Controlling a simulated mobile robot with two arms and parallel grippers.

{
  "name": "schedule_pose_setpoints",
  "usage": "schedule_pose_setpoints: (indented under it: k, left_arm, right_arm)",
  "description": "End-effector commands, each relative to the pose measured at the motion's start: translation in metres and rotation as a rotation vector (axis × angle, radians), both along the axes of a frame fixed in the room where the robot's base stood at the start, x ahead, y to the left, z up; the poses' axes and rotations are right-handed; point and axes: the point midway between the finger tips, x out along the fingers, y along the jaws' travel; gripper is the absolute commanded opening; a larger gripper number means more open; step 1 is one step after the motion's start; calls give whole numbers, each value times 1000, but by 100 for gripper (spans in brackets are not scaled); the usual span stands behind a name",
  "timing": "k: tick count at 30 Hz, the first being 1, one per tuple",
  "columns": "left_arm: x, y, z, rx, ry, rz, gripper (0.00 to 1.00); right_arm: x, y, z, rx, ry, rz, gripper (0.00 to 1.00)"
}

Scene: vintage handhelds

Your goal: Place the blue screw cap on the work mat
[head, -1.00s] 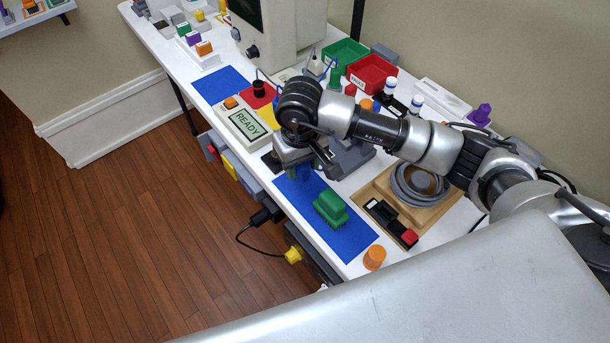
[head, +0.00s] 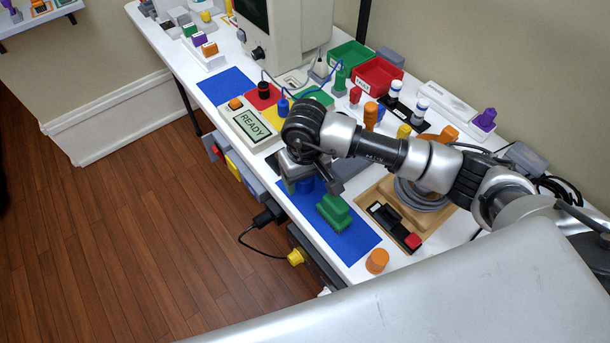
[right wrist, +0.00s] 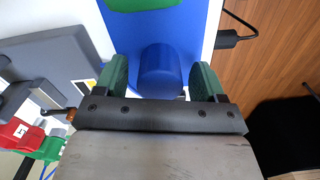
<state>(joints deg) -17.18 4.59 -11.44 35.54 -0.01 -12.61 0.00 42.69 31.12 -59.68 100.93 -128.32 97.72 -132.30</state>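The blue screw cap (head: 306,185) stands on the blue work mat (head: 352,247), near the mat's far end. In the right wrist view the cap (right wrist: 160,72) is a smooth blue cylinder between the two green finger pads. My right gripper (right wrist: 161,80) is open around the cap, with a visible gap on each side. In the head view the right gripper (head: 314,184) is low over the mat and partly covers the cap. My left gripper is not in view.
A green block (head: 334,210) sits on the mat close to the cap. An orange knurled cap (head: 377,261) stands near the table's front edge. A wooden tray (head: 435,221) with a grey coil and a READY display (head: 254,127) flank the mat. The mat's near end is clear.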

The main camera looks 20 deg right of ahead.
Motion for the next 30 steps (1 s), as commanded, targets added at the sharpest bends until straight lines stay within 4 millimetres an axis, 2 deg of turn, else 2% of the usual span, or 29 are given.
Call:
schedule_pose_setpoints:
  k: [6, 10, 21, 25, 30]
  left_arm:
    - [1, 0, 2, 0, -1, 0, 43]
    - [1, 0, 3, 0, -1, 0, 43]
    - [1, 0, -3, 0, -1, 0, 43]
    - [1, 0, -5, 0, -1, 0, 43]
    - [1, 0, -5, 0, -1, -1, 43]
  right_arm:
    - [0, 0, 1, 0, 0, 0, 70]
    - [1, 0, 10, 0, -3, 0, 70]
    - [1, 0, 87, 1, -6, 2, 70]
    - [1, 0, 108, -1, -3, 0, 70]
    - [0, 0, 121, 0, -1, -1, 70]
